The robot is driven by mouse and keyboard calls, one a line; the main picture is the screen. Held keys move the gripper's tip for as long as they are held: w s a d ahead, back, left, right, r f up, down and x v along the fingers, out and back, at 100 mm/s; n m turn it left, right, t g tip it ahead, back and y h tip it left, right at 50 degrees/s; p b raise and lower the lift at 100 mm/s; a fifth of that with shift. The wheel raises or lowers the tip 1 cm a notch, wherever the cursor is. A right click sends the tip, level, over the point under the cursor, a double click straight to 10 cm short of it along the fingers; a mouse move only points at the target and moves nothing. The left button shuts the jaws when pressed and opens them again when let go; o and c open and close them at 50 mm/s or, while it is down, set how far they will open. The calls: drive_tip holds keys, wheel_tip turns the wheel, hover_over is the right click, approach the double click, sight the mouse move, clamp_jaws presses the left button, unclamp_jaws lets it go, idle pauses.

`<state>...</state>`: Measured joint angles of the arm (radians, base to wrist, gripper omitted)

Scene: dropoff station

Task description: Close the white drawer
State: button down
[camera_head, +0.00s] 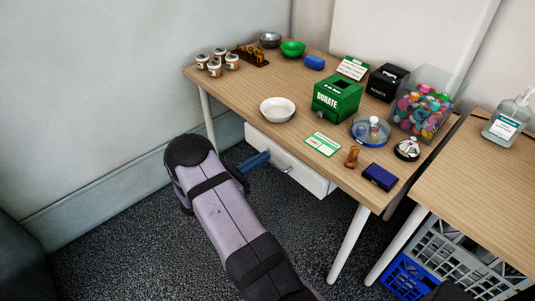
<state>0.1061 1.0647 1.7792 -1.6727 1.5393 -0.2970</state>
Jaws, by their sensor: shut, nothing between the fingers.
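The white drawer (308,178) hangs under the front edge of the wooden table. Its front panel faces me and carries a small metal handle (287,169). I cannot tell from this angle how far the drawer stands out. My gripper (262,158) is at the left part of the drawer front, to the left of the handle. Its blue fingers are shut with nothing between them. I cannot tell whether the fingertips touch the panel. My arm covers the floor to the left of the drawer.
On the table (235,92) stand a white bowl (277,109), a green donate box (336,97), several cups (215,68) and a tub of colourful items (422,112). A second table (470,180) stands at right, with crates (455,255) below. Table legs flank the drawer.

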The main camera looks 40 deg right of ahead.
drive_tip(key=a, duration=1)
drive_tip(key=shift+a+r, duration=0.1)
drive_tip(key=shift+r, duration=0.05)
drive_tip(key=p, duration=0.4)
drive_tip(key=shift+w+r, duration=0.15)
drive_tip(key=shift+w, duration=0.1)
drive_tip(key=shift+f, duration=0.35)
drive_tip(key=shift+d, duration=0.2)
